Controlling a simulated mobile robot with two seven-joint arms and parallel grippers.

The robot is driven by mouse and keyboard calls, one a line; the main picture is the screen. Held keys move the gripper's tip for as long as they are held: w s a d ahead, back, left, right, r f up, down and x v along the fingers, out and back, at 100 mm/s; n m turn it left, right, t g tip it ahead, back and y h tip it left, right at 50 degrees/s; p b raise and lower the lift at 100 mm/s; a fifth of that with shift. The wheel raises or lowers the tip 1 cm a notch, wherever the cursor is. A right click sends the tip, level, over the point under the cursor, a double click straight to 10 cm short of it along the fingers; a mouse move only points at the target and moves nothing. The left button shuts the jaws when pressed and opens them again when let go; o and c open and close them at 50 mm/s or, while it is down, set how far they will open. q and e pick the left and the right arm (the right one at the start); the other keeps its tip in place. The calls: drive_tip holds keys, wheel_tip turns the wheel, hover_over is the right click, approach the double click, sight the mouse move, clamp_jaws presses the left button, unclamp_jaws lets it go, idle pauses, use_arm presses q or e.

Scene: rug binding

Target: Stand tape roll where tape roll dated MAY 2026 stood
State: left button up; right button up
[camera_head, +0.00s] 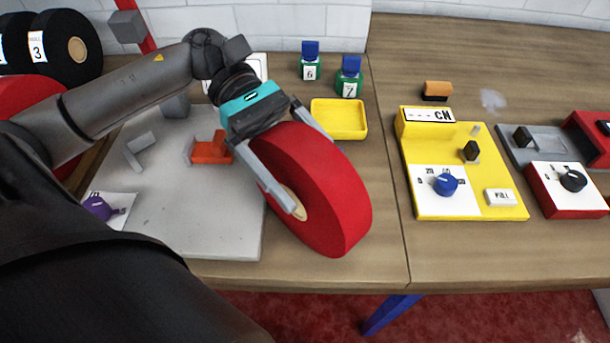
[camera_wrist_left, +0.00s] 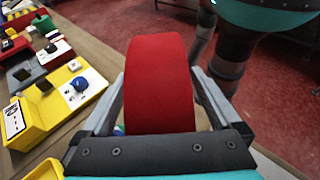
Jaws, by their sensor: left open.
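A large red tape roll (camera_head: 335,190) with a tan core stands on its edge near the table's front, at the right edge of the grey plate. My left gripper (camera_head: 314,175) is open, with one finger on each side of the roll. In the left wrist view the red roll (camera_wrist_left: 160,75) also lies between the two fingers; I cannot tell whether they touch it. Black tape rolls (camera_head: 70,50) stand at the back left, one labelled 3. Another red roll (camera_head: 25,97) at the left edge is partly hidden by my arm. No MAY 2026 date is readable. My right gripper is not in view.
The grey plate (camera_head: 225,235) carries an orange block (camera_head: 210,148). A yellow tray (camera_head: 340,120) and bottles labelled 6 (camera_head: 310,68) and 7 (camera_head: 348,82) stand behind the roll. A yellow control panel (camera_head: 465,195) stands right. Bare wood lies between roll and panel.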

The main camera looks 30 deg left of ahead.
use_arm(q)
drive_tip(key=shift+c, duration=0.3)
clamp_jaws()
idle(0.4)
